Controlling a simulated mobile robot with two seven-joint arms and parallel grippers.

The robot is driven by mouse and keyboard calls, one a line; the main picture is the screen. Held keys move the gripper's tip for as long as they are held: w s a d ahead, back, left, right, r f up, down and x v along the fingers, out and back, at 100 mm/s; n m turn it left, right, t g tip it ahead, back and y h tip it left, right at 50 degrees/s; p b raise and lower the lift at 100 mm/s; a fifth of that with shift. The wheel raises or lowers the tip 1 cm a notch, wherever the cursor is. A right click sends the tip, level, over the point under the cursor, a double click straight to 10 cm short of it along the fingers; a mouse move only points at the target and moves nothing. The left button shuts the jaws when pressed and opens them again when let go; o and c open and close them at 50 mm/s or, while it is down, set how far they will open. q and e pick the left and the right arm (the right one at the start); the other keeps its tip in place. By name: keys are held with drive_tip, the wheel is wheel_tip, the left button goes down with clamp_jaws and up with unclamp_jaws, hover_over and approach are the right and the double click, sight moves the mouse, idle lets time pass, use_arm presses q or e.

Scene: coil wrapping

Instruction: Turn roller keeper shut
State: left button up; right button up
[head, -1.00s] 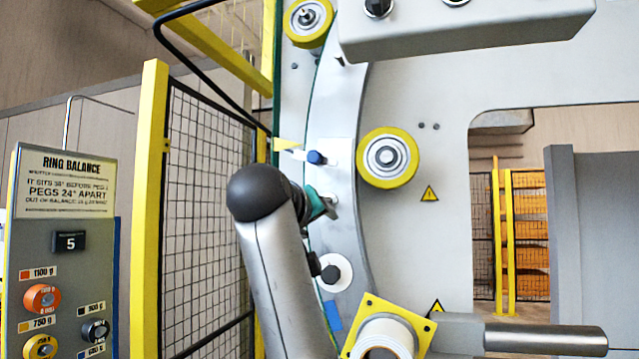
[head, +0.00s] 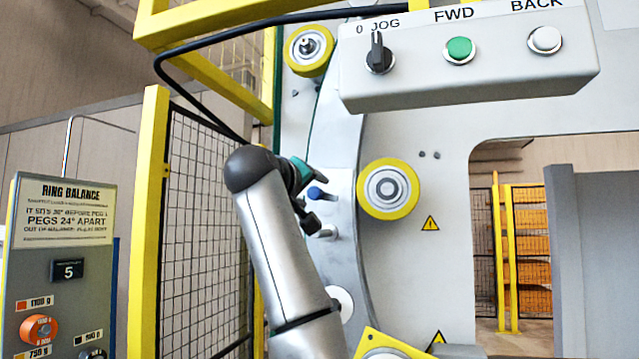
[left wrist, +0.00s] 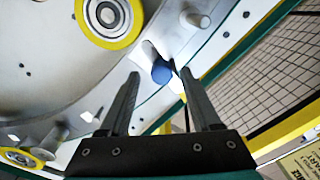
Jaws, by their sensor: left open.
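The keeper appears to be the blue-tipped peg (head: 315,193) on a pale plate on the curved grey ring. It also shows in the left wrist view (left wrist: 161,72), ahead of and between the fingertips. My left gripper (head: 308,203) is beside it in the head view, its teal and dark parts just left of the blue tip. In the left wrist view my left gripper (left wrist: 164,88) is open with nothing between its fingers. I cannot tell whether a finger touches the peg. My right gripper is not in view.
A yellow-rimmed roller (head: 388,188) is right of the plate, and another (head: 308,48) is above. A control box (head: 470,60) with a knob and buttons overhangs the ring. A yellow-framed mesh fence (head: 205,210) and a ring balance panel (head: 60,265) stand left.

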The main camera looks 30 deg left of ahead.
sight(319, 194)
use_arm(q)
drive_tip(key=shift+p+x, duration=1.2)
drive_tip(key=shift+x, duration=1.8)
drive_tip(key=shift+c, duration=0.3)
